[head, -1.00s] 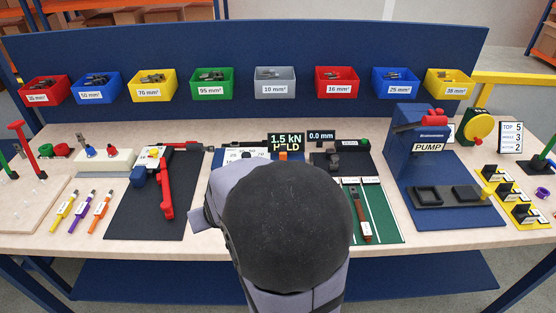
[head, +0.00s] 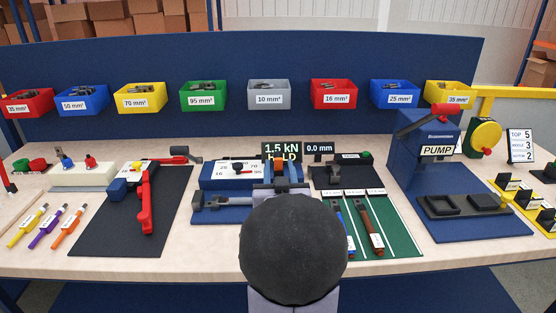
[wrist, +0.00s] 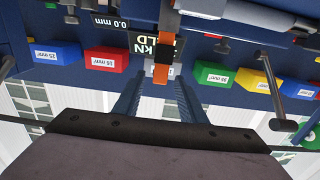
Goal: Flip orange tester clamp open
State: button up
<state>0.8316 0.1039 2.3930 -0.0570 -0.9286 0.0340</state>
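The orange tester clamp (head: 281,169) stands at the back of the blue tester (head: 213,177), in front of the small displays. Its lower part is hidden by my arm in the head view. In the wrist view the orange clamp (wrist: 161,75) shows as an orange bar with a dark block across it. My gripper (wrist: 160,84) has its two ridged blue-grey fingers apart, one on each side of the orange bar, with gaps visible. I cannot tell whether the bar is at the depth of the fingertips. In the head view my gripper is mostly hidden behind my wrist.
Displays reading "1.5 kN" (head: 281,149) and "0.0 mm" (head: 319,148) stand behind the clamp. A red-handled tool (head: 146,200) lies on the black mat at left. A green mat (head: 402,238) with tools and the blue pump (head: 424,165) are at right.

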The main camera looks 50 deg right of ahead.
aim_at(278, 154)
jog(key=shift+w+d, duration=0.1)
jog(key=shift+p+x, duration=0.85)
jog(key=shift+x, duration=2.7)
jog(key=shift+c, duration=0.4)
grip_shut()
